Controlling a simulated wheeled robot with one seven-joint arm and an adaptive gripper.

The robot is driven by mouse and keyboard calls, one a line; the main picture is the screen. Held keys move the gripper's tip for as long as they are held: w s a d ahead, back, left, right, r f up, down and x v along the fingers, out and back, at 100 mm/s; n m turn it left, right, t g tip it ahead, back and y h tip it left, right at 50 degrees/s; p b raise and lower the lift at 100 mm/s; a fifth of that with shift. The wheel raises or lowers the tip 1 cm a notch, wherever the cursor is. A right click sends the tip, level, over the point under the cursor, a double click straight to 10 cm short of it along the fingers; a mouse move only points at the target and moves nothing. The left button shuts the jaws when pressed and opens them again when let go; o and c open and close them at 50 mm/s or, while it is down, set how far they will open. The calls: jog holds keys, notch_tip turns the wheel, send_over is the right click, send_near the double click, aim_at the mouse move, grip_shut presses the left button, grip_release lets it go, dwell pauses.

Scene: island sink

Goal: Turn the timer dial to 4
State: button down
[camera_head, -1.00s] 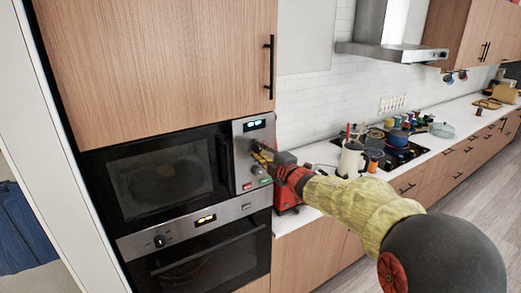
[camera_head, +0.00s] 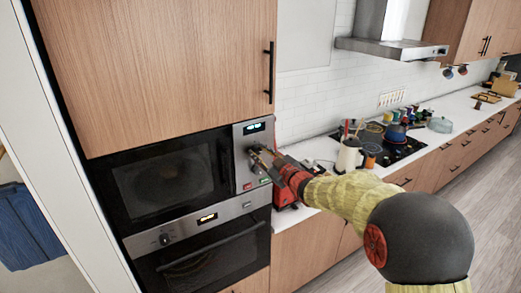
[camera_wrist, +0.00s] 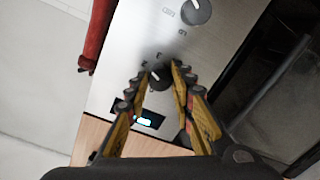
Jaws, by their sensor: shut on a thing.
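The microwave (camera_head: 165,180) is built into the cabinet wall, with a steel control panel on its right side. In the wrist view, a dark round dial (camera_wrist: 159,79) with a pale pointer mark sits near the lit display (camera_wrist: 145,121). My gripper (camera_wrist: 161,66) is shut on this dial, one yellow-padded finger on each side. In the head view my gripper (camera_head: 262,156) is at the upper part of the panel and hides most of the dial. A second knob (camera_wrist: 196,11) is apart from the fingers. The markings around the dial are too small to read surely.
An oven (camera_head: 215,255) with its own knob (camera_head: 165,239) is below the microwave. A red object (camera_head: 284,196) stands on the counter beside the cabinet. The floor at the right is clear.

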jog(key=m+p, duration=0.2)
jog(key=m, duration=0.2)
jog(key=shift+f+m, duration=0.1)
jog(key=shift+m, duration=0.2)
jog(key=m+p, duration=0.2)
jog(key=m, duration=0.2)
jog(key=shift+y, duration=0.4)
jog(key=m+p, duration=0.2)
jog(key=m, duration=0.2)
jog(key=shift+f+m, duration=0.1)
jog(key=shift+m, duration=0.3)
jog(key=shift+m+p, duration=0.65)
jog(key=shift+m, duration=1.15)
jog(key=shift+f, duration=0.1)
jog(key=c, duration=1.6)
grip_release()
jog(key=shift+o, duration=0.5)
